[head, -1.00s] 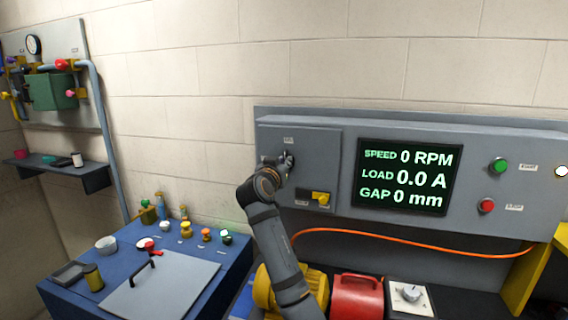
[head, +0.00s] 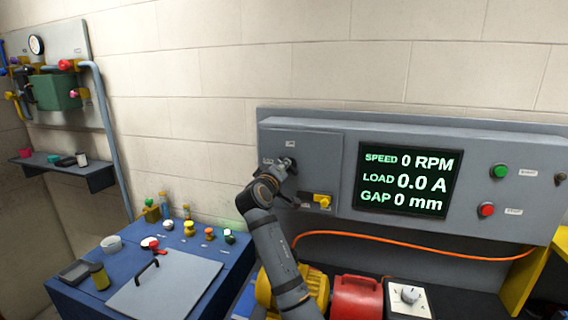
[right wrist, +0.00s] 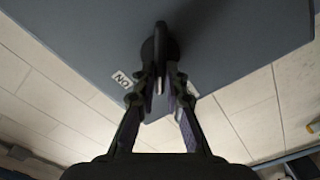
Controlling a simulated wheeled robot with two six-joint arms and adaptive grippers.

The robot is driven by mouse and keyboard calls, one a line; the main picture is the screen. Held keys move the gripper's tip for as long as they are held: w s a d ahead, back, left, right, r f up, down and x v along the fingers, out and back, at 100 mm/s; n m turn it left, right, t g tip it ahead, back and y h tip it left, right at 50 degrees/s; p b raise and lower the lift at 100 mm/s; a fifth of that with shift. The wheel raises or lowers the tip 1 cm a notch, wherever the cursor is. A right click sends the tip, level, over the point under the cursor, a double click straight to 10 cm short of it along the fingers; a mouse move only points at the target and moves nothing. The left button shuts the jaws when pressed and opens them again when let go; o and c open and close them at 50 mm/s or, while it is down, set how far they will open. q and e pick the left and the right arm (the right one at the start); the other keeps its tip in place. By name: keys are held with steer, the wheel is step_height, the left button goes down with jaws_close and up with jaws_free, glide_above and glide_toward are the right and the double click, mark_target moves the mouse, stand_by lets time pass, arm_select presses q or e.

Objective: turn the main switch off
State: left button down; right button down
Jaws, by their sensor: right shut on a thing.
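The main switch (head: 292,163) is a dark rotary handle on the grey cabinet door, left of the display. In the right wrist view the switch handle (right wrist: 160,40) lies upright in the picture between the fingers, with an ON label (right wrist: 122,80) to its lower left and a second label, unreadable, to its right. My right gripper (head: 283,167) is at the switch and shut on the handle; it also shows in the right wrist view (right wrist: 160,78). It hides part of the switch in the head view. My left gripper is not in view.
The display (head: 406,181) reads 0 RPM, 0.0 A and 0 mm. A yellow latch (head: 321,200) with a padlock-like part sits just right of my gripper. Green (head: 499,171) and red (head: 487,210) buttons are farther right. An orange cable (head: 400,246) hangs below the cabinet.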

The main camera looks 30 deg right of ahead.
steer(key=shift+w+a+f+n+p, duration=0.1)
steer(key=shift+f+n+p, duration=0.1)
steer(key=shift+n+p, duration=1.3)
steer(key=shift+f+n+p, duration=0.15)
steer(key=shift+n+p, duration=0.6)
steer(key=shift+n, duration=1.45)
steer(key=shift+f+n, duration=0.1)
steer(key=shift+n, duration=0.2)
steer(key=c, duration=1.4)
jaws_free()
steer(key=shift+a, duration=0.1)
steer(key=v, duration=0.7)
steer(key=shift+a, duration=0.15)
